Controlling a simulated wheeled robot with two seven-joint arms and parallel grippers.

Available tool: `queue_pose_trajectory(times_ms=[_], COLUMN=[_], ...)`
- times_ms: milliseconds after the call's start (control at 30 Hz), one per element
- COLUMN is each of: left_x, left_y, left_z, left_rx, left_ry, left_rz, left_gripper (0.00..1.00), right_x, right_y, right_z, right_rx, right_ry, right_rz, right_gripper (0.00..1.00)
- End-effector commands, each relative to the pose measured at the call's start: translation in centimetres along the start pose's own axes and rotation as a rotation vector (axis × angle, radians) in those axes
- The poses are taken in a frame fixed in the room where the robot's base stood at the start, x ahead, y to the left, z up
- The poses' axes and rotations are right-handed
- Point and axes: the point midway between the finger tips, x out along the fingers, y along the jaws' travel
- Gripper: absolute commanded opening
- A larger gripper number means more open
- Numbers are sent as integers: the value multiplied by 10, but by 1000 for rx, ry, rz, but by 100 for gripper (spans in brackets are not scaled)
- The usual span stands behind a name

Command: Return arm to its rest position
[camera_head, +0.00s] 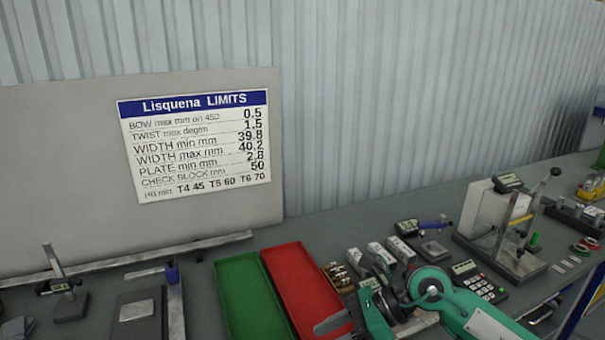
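My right arm (475,315), teal with grey joints, reaches in from the lower right corner. Its wrist is bent over the front of the table, just right of the red tray. My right gripper (336,324) is at the bottom edge, over the near right part of the red tray (299,283). Only part of its grey fingers shows, and I cannot tell whether they are open or shut or hold anything. My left gripper and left arm are out of view.
A green tray (247,296) stands left of the red one. Small boxes (400,249), a keypad device (478,281) and a test stand (500,225) crowd the right. Gauges (68,303) and a plate (137,312) lie left. A limits sign (196,146) hangs behind.

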Motion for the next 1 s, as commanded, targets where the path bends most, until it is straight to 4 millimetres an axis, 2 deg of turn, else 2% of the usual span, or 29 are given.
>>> queue_pose_trajectory(times_ms=[33,133,300,400,500,567,667,767,867,900,967,1000], left_x=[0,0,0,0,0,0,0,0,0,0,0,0], left_y=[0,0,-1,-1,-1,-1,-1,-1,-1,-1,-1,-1], left_z=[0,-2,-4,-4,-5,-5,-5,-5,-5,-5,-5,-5], left_rx=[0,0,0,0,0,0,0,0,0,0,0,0], left_ry=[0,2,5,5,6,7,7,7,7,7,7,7], left_rz=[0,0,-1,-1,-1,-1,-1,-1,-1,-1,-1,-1], left_gripper=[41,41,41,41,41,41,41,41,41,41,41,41], right_x=[10,14,-5,-26,-50,-64,-84,-98,-103,-103,-101,-98], right_y=[12,27,33,26,12,2,-15,-30,-38,-39,-37,-33], right_z=[15,48,90,99,95,85,58,17,-33,-55,-90,-113], right_rx=[50,170,432,616,819,948,1177,1419,1674,1780,1939,2049], right_ry=[-124,-375,-786,-1013,-1229,-1352,-1546,-1723,-1880,-1937,-2015,-2062], right_rz=[31,75,130,150,156,153,137,103,49,22,-28,-65], right_gripper=[43,43,43,43,43,43,43,43,43,43,43,43])
